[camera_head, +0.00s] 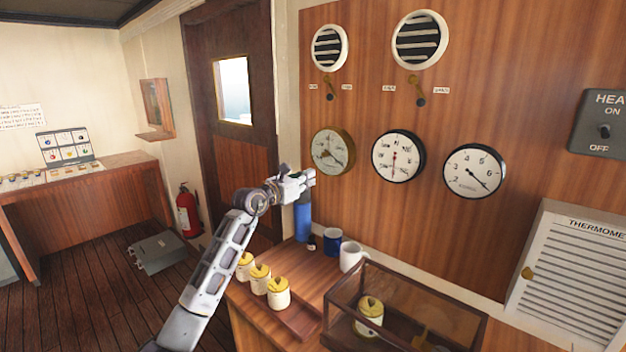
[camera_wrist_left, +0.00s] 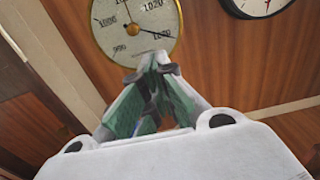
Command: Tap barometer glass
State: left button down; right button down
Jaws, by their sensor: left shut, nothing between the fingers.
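The barometer (camera_head: 332,150) is a brass-rimmed round dial on the wood panel, the leftmost of three dials. In the left wrist view its pale face (camera_wrist_left: 122,28) shows numbers such as 1020 and a dark needle. My left gripper (camera_head: 312,174) is shut and empty, at the lower left of the barometer in the head view. In the left wrist view its closed fingertips (camera_wrist_left: 152,58) overlap the lower part of the dial. I cannot tell whether they touch the glass. My right gripper is in neither view.
Beside the barometer are a clock (camera_head: 398,157) and another gauge (camera_head: 474,171). Below stand a blue bottle (camera_head: 303,220), a blue mug (camera_head: 332,242), a white mug (camera_head: 351,257), several yellow-lidded jars (camera_head: 278,292) and a glass case (camera_head: 400,302). A fire extinguisher (camera_head: 188,212) stands by the door.

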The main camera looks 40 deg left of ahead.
pick_arm(q)
jog(key=shift+s, duration=0.6)
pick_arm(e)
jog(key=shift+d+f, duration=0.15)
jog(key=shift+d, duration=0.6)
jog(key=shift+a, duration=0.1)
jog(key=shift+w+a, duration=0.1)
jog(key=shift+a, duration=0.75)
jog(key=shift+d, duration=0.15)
